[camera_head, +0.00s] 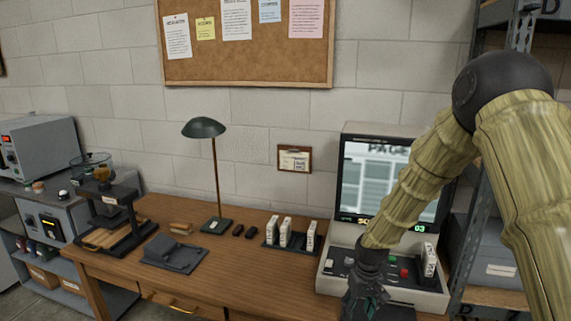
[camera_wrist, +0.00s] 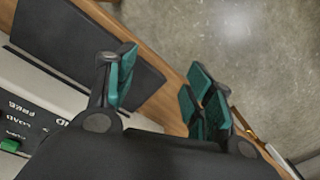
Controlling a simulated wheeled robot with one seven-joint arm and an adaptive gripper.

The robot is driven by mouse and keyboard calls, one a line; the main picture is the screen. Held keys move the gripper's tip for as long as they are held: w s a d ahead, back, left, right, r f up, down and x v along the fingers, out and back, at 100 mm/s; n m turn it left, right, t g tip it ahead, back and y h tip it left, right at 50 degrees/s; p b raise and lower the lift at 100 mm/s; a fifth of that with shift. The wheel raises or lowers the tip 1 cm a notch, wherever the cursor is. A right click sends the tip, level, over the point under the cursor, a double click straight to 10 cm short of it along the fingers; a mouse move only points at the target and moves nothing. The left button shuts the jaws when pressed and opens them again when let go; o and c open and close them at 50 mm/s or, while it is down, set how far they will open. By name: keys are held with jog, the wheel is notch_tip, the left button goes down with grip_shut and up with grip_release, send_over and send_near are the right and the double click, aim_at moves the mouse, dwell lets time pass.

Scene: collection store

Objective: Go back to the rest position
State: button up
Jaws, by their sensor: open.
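My gripper (camera_head: 368,302) hangs low in front of the console with the screen (camera_head: 385,180), at the right end of the wooden desk. In the wrist view my gripper (camera_wrist: 165,90) has its green-padded fingers spread apart with nothing between them. Below the fingers are a dark flat mat (camera_wrist: 90,45), the desk's wooden edge (camera_wrist: 172,88) and the grey floor. In the head view my arm reaches down from the upper right and covers part of the console.
The wooden desk (camera_head: 225,262) holds a rack with several white boxes (camera_head: 285,235), a desk lamp (camera_head: 205,128) and a dark folded stand (camera_head: 172,252). A white box (camera_head: 429,260) stands on the console's right. Metal shelving (camera_head: 500,298) is close behind my arm. Floor is free beyond the desk edge.

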jog(key=s+a+f+m, duration=0.1)
jog(key=s+f, duration=1.6)
jog(key=s, duration=0.1)
jog(key=s+d+f, duration=0.1)
jog(key=s+f, duration=0.1)
jog(key=s, duration=1)
jog(key=s+d+f+m, duration=0.1)
jog(key=s+f, duration=0.2)
jog(key=s, duration=0.9)
jog(key=shift+d+f+h, duration=0.3)
jog(key=shift+f, duration=0.05)
